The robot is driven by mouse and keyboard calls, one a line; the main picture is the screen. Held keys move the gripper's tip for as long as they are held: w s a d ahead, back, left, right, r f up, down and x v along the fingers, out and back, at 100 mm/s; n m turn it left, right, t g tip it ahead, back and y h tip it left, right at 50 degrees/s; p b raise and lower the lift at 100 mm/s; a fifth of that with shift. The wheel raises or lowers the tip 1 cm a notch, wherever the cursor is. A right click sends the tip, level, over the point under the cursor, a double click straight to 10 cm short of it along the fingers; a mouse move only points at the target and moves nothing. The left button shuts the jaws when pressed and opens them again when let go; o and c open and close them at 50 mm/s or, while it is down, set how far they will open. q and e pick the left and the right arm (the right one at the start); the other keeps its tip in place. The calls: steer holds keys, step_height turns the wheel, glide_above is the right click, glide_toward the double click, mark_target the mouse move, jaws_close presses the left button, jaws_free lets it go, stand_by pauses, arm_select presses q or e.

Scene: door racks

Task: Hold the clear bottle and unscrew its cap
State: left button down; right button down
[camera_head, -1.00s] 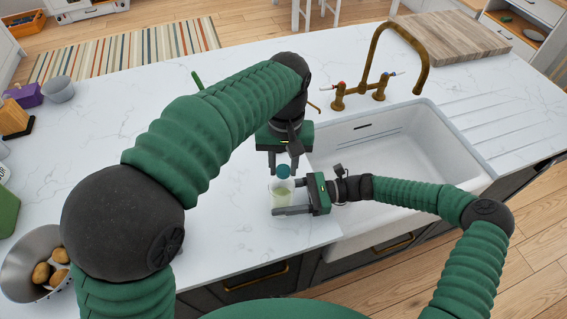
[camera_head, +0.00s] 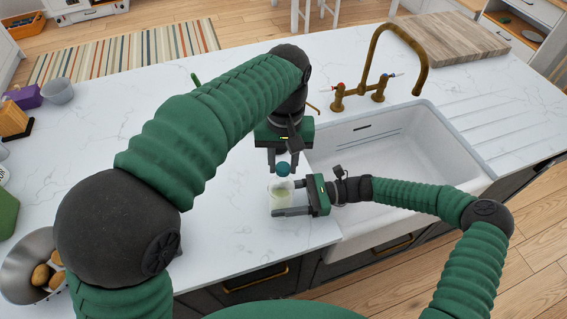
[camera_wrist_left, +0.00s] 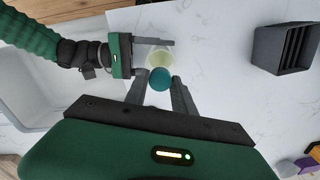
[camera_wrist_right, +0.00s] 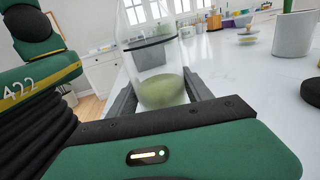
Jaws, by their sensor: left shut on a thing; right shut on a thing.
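The clear bottle (camera_head: 281,190) holds pale green liquid and stands upright just left of the sink. It also shows in the right wrist view (camera_wrist_right: 158,75). My right gripper (camera_head: 284,197) is shut on the bottle's body from the right side, with its fingers on either side in the right wrist view (camera_wrist_right: 160,98). The teal cap (camera_head: 283,169) is at the bottle's top. My left gripper (camera_head: 283,163) points down from above and is shut on the cap. In the left wrist view the cap (camera_wrist_left: 160,79) lies between its fingertips. Whether cap and neck still touch is unclear.
The white sink (camera_head: 390,150) with a brass faucet (camera_head: 372,75) lies right of the bottle. A metal bowl of potatoes (camera_head: 30,262) stands at the lower left. A dark slotted holder (camera_wrist_left: 284,48) shows in the left wrist view. The marble counter (camera_head: 225,225) left of the bottle is clear.

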mark_target(283, 166)
arm_select(q)
steer(key=shift+r, duration=0.3)
steer(key=shift+r, duration=2)
steer(key=shift+w, duration=0.1)
arm_select(e)
steer(key=shift+c, duration=1.8)
jaws_free()
arm_select(q)
step_height(283, 166, down, 3)
steer(key=b, duration=0.2)
steer(key=shift+d+r+b, duration=0.1)
steer(key=shift+b, duration=0.25)
arm_select(e)
steer(key=d, duration=0.4)
steer(key=w+d, duration=0.1)
steer(key=d, duration=0.6)
steer(key=shift+w+d+f, duration=0.2)
steer(key=shift+w+d, duration=0.15)
steer(key=shift+d+r, duration=0.1)
steer(key=shift+d, duration=0.1)
